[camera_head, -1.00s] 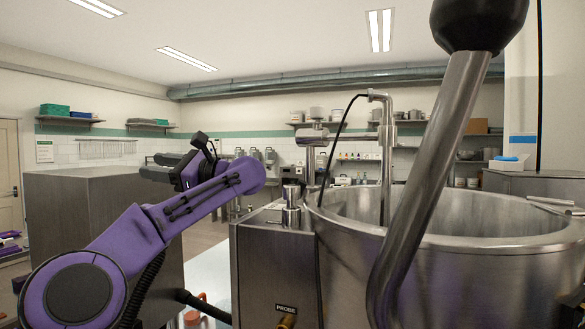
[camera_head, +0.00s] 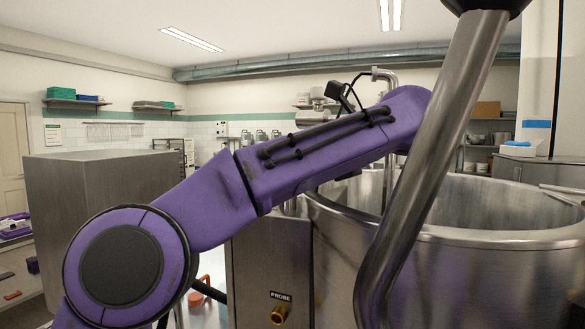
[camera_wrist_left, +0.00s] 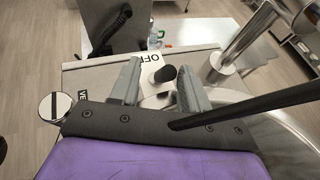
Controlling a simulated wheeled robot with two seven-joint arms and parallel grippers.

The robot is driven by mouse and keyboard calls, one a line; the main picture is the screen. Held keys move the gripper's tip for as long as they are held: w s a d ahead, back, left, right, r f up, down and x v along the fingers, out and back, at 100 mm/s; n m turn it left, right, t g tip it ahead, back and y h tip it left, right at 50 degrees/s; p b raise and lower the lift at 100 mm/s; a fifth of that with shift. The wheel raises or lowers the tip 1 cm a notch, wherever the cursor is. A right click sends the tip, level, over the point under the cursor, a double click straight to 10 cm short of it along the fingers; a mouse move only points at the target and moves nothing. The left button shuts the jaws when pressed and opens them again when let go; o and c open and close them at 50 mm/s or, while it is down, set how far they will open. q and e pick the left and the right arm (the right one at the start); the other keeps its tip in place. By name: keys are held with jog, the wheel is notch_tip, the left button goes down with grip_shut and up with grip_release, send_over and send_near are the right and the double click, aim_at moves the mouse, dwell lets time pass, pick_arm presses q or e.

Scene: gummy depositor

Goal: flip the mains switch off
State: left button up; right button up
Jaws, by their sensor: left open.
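In the left wrist view a dark rounded knob (camera_wrist_left: 165,73), which looks like the mains switch lever, stands by a white plate lettered OFF (camera_wrist_left: 153,59) on top of the steel cabinet. My left gripper (camera_wrist_left: 158,68) is open, its two grey fingers on either side of the knob. The knob shows between the fingers; I cannot tell whether either finger touches it. In the head view my purple left arm crosses the picture and hides the cabinet top, the switch and the gripper. My right gripper is not in view.
The steel cabinet (camera_head: 268,262) with a PROBE fitting stands beside the large steel kettle (camera_head: 470,260). A thick steel lever (camera_head: 425,165) with a black knob rises close in front. A steel pipe (camera_wrist_left: 226,62) stands right of the fingers. A steel box (camera_head: 95,195) stands at left.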

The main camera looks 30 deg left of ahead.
pick_arm(q)
jog(key=shift+w+a+f, duration=0.3)
jog(key=shift+w+a, duration=0.05)
jog(key=shift+a, duration=0.2)
jog(key=shift+w+a+f, duration=0.3)
jog(key=shift+w+a, duration=0.05)
jog(key=shift+a, duration=0.15)
jog(key=shift+s+a, duration=0.15)
jog(key=shift+s, duration=0.25)
jog(key=shift+c, duration=1.2)
jog(key=shift+w, duration=0.2)
grip_shut()
jog(key=h, duration=0.1)
jog(key=a+h, duration=0.1)
jog(key=shift+s+a+r+n+h, duration=0.1)
jog(key=shift+s+r+n+h, duration=0.05)
jog(key=shift+n+h, duration=0.25)
jog(key=h, duration=0.1)
jog(key=a+h, duration=0.1)
jog(key=shift+s+t+h, duration=0.15)
jog(key=shift+t+h, duration=0.15)
jog(key=h, duration=0.1)
jog(key=a+n+h+b, duration=0.1)
jog(key=h, duration=0.1)
jog(key=shift+s+a+f+t, duration=0.15)
jog(key=shift+f+t, duration=0.05)
jog(key=shift+t, duration=0.1)
jog(key=shift+h, duration=0.3)
jog(key=shift+f, duration=0.1)
